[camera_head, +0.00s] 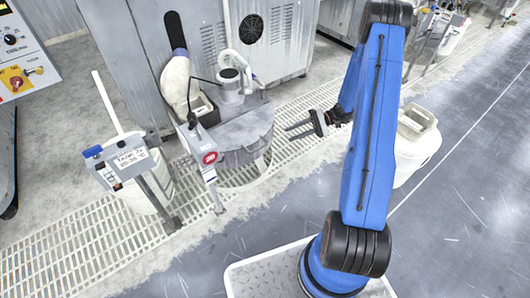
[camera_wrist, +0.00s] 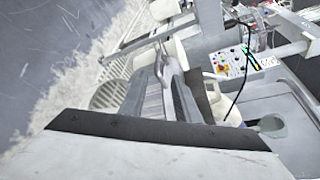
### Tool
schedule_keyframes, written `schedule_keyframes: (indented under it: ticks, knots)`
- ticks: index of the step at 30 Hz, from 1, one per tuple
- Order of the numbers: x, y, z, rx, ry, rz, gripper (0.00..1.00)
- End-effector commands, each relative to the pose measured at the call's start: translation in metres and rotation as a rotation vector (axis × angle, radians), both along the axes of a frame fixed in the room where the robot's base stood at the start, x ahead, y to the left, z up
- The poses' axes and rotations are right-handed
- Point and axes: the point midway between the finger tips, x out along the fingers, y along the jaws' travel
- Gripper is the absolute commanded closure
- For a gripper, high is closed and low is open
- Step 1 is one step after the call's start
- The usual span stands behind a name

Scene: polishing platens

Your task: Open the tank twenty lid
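A round tank (camera_head: 240,176) stands on the floor grating in the head view, left of my arm. Its grey lid (camera_head: 243,128) lies flat over the top and looks closed. A post with a round red sign (camera_head: 209,158) stands at its front left; the number is too small to read. My gripper (camera_head: 288,132) is to the right of the lid, apart from it, fingers pointing left towards it. Its two fingers are parted with nothing seen between them. In the wrist view the fingers (camera_wrist: 168,80) reach forward; a pale curved part beyond them is unclear.
A white bottle-like vessel (camera_head: 180,85) and a small pot (camera_head: 230,84) are behind the lid. Metal cabinets (camera_head: 155,40) close off the back. A white bin (camera_head: 417,150) stands right of my arm. The front floor is clear.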

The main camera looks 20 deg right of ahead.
Motion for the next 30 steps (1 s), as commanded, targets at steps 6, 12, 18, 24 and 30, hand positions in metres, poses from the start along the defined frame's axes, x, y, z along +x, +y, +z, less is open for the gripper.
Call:
schedule_keyframes:
  ticks: [6, 12, 18, 24, 30]
  knots:
    - [0.002, 0.001, -0.010, 0.017, 0.000, -0.016, 0.71]
    - [0.002, 0.026, -0.014, 0.018, 0.002, -0.014, 0.71]
    - [0.002, 0.061, -0.022, 0.018, 0.002, -0.012, 0.71]
    - [0.003, 0.095, -0.029, 0.017, 0.001, -0.012, 0.71]
    - [0.004, 0.128, -0.036, 0.017, 0.001, -0.013, 0.71]
